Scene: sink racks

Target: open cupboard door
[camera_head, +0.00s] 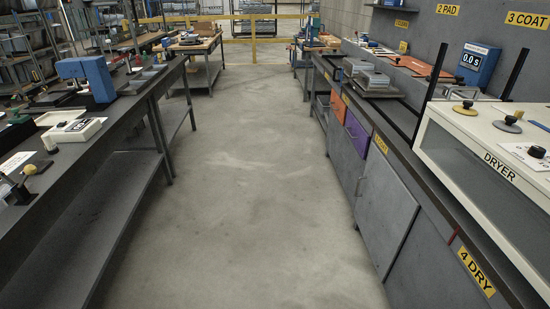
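The grey cupboard door (386,214) is in the lower front of the right-hand counter, below the dark worktop. It looks shut or nearly so; I cannot tell whether there is a small gap at its edge. My gripper is not in view.
An orange drawer (337,106) and a purple drawer (356,133) sit farther along the right counter. A white dryer (490,150) stands on it. A dark bench with a lower shelf (90,220) lines the left. The concrete aisle (240,190) between is clear.

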